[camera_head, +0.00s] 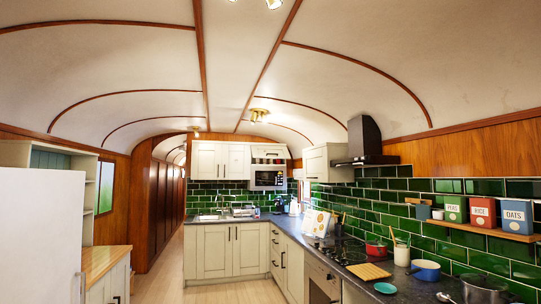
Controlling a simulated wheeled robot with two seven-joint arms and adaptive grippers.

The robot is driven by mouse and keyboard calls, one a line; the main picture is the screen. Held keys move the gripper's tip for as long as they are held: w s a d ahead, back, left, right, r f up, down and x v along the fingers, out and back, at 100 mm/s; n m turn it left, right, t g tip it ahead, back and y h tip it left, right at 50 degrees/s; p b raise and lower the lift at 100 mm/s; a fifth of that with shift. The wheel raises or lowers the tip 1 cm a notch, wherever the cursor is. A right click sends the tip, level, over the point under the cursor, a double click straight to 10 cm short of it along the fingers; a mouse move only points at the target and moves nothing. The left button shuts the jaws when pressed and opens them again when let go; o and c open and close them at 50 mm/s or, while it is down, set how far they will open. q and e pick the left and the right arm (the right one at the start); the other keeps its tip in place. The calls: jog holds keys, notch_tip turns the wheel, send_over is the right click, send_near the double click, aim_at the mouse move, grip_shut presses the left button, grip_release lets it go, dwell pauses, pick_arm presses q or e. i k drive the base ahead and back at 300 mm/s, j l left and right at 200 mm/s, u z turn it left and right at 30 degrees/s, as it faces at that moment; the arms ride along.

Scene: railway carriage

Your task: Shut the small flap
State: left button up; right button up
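No small flap can be made out with certainty. A small compartment (270,153) shows above the microwave (268,180) on the far wall; it is too small in the picture to tell whether a flap there is open or shut. White wall cabinets (220,161) to its left look shut. Neither of my grippers is in view.
A dark worktop (340,258) runs along the right with a red pot (376,248), a blue pan (425,270) and a wooden board (368,271). A white fridge-like block (40,240) and a wooden-topped cabinet (104,262) stand left. The floor (160,280) between is clear.

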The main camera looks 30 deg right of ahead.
aim_at(258, 151)
jog(key=i+l+z, duration=0.35)
jog(key=i, duration=0.15)
jog(key=i+z, duration=0.3)
jog(key=i, duration=0.2)
jog(key=i+l+z, duration=0.1)
jog(key=i+z, duration=0.15)
jog(key=i, duration=4.65)
